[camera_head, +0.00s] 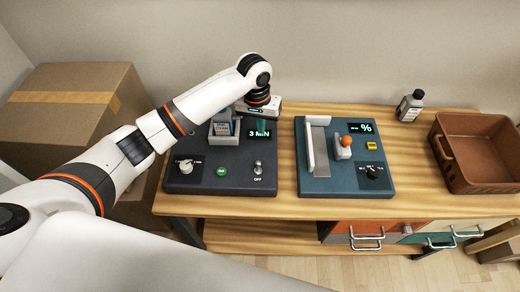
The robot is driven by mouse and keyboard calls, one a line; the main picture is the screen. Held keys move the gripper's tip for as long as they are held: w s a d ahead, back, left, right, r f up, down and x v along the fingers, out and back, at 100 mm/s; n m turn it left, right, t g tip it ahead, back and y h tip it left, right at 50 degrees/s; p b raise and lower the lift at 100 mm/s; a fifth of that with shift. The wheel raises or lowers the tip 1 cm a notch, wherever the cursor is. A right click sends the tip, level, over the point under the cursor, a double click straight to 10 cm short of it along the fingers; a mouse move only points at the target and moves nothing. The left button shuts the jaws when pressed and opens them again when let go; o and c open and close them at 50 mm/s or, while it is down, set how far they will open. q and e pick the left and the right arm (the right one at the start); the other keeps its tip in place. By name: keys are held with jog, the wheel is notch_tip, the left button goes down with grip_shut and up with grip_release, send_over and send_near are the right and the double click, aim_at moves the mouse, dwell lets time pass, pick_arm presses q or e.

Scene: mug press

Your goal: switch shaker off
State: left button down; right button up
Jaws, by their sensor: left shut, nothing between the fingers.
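The shaker (222,176) is a dark grey box on the left part of the wooden table. Its display reads "3 MIN". A white dial, a green button (222,171) and a small metal toggle switch (258,167) sit on its front panel. The label "OFF" is printed just below the toggle. A holder with a blue-and-white item (222,124) stands at its back. My left gripper (262,127) points down over the back right of the shaker, beyond the toggle and apart from it. It is shut and empty, and partly covers the display. My right gripper is out of view.
A blue-grey device (338,186) with a white upright plate, an orange-knobbed lever and a dial stands to the right. A dark bottle (410,106) and a brown crate (480,185) are further right. Cardboard boxes (75,115) stand at the left. Drawers are below the table.

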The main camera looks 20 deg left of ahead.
aim_at(258, 165)
pick_arm(q)
jog(key=f, duration=0.3)
jog(key=f+p, duration=0.1)
jog(key=f, duration=0.5)
jog(key=shift+w+d+f+p, duration=0.1)
jog(key=shift+d+f+p, duration=0.1)
jog(key=shift+d+p, duration=0.15)
jog(key=shift+s+r+p, duration=0.15)
jog(key=shift+s+p, duration=0.45)
jog(key=shift+s, duration=0.05)
jog(key=shift+s+r+p, duration=0.15)
jog(key=shift+s+p, duration=0.4)
jog(key=shift+s, duration=0.05)
jog(key=shift+s+r+p, duration=0.1)
jog(key=shift+s+p, duration=0.2)
jog(key=shift+s, duration=0.4)
jog(key=shift+w, duration=0.1)
